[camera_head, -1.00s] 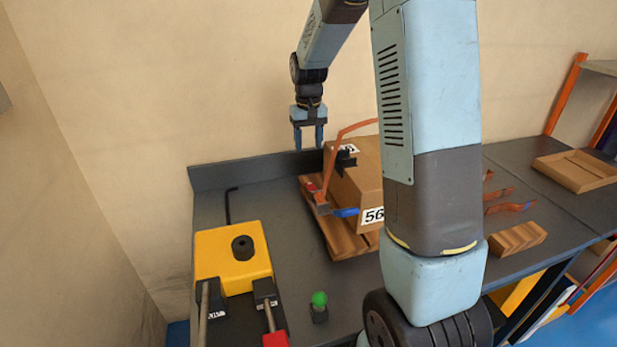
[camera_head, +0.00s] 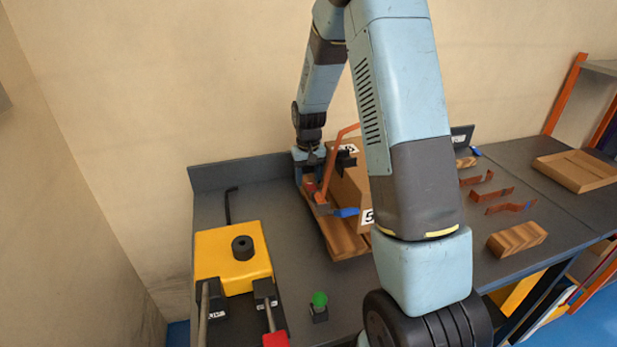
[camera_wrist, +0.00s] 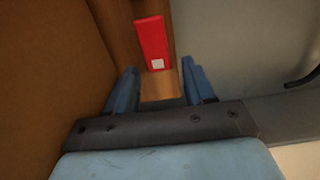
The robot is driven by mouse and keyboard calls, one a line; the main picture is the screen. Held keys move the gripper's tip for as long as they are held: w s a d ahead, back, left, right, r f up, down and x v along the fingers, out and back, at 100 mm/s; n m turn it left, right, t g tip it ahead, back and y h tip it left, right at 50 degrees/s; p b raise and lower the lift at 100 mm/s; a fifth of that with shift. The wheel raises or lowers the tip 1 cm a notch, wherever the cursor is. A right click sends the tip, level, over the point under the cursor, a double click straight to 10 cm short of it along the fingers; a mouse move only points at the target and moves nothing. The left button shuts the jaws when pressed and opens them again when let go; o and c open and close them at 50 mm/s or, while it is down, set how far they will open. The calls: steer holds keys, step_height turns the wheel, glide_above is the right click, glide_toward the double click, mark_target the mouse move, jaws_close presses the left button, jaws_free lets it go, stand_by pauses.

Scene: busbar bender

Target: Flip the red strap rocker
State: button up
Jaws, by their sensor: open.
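The red strap rocker (camera_wrist: 152,44), a small red block with a pale square at one end, sits on a wooden strip in the wrist view. In the head view my gripper (camera_head: 307,172) is low behind the red part. Whether it touches anything cannot be told.
A cardboard carton (camera_head: 343,187) stands on a wooden pallet (camera_head: 345,238), close to my gripper, with an orange strap arm (camera_head: 337,158) and a blue lever (camera_head: 346,212). A yellow machine (camera_head: 232,258) and green button (camera_head: 320,299) stand nearer.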

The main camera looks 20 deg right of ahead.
jaws_close()
steer(key=shift+s+r+t, duration=0.25)
steer(key=shift+s+t, duration=0.15)
steer(key=shift+t, duration=0.7)
steer(key=shift+s+r+t, duration=0.2)
steer(key=shift+s+t, duration=0.15)
steer(key=shift+t, duration=0.75)
jaws_free()
